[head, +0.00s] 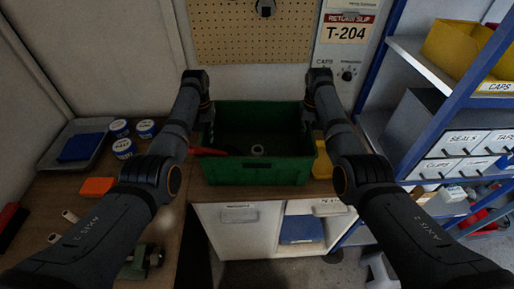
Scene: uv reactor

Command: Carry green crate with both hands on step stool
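The green crate (262,175) is in the middle of the head view, upright, at the worktop of a white cabinet. I cannot tell whether it rests on the worktop or is slightly above it. A red-handled tool (208,151) and a small pale ring (257,150) show in it. My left gripper (207,117) is at the crate's left side and my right gripper (309,115) at its right side. Their fingers are mostly hidden by my arms and the crate walls, so their grip is unclear. I cannot make out a step stool for certain.
A pegboard (252,35) stands behind the crate. A blue-framed shelf with a yellow bin (455,45) and drawers (465,142) is at the right. The left bench holds several tins (123,147), a grey tray (62,145) and an orange block (97,186).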

